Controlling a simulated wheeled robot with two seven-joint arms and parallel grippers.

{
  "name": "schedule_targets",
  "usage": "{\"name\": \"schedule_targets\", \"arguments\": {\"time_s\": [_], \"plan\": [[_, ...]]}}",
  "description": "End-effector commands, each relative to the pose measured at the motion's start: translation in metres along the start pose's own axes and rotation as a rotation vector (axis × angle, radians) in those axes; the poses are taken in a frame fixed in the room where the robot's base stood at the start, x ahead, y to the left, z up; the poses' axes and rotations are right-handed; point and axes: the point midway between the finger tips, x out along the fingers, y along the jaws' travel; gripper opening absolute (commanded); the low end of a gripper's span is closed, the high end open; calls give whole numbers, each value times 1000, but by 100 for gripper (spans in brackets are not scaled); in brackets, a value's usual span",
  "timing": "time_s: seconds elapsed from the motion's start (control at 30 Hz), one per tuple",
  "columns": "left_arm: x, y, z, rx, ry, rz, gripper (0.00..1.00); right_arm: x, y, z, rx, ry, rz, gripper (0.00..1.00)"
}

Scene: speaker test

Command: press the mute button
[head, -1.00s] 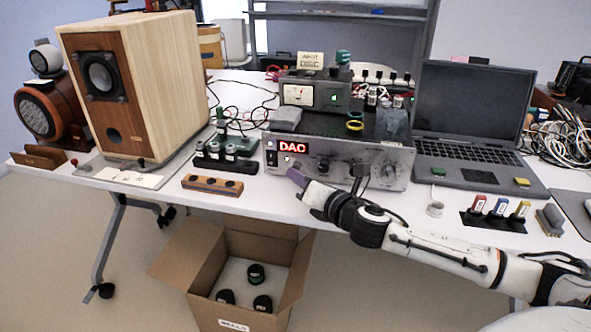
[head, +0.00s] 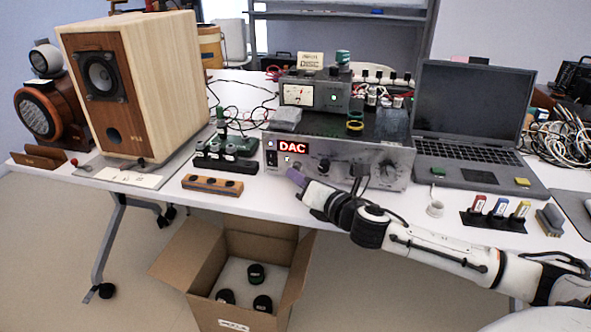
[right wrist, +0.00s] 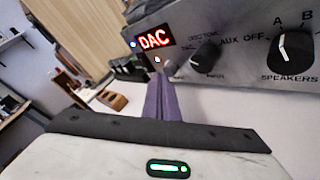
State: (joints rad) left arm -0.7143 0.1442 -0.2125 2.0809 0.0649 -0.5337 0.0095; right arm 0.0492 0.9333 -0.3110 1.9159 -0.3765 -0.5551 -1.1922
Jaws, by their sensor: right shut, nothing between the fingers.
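The silver amplifier (head: 338,171) stands on the table with a red "DAC" display (head: 293,148) on its front. A small pale button (head: 287,159) sits just under the display. It also shows in the right wrist view (right wrist: 157,60); I cannot read a mute label there. My right gripper (head: 296,176) is shut and empty, its purple fingers just in front of and below that button. In the right wrist view the fingertips (right wrist: 160,82) are below the button, seemingly apart from it. My left gripper is out of view.
A wooden speaker (head: 160,85) stands at the left and an open laptop (head: 470,110) at the right. A wooden block (head: 212,186) lies left of my fingers. Dark knobs (right wrist: 207,52) stick out of the panel to the right. An open carton (head: 190,255) is on the floor.

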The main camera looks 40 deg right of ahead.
Motion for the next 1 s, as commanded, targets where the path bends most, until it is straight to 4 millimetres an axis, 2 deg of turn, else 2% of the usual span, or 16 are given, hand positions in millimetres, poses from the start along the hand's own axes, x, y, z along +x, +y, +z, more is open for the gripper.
{"name": "schedule_targets", "arguments": {"time_s": [1.0], "plan": [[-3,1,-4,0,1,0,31,7,-4,6,0,-2,0,0]]}}
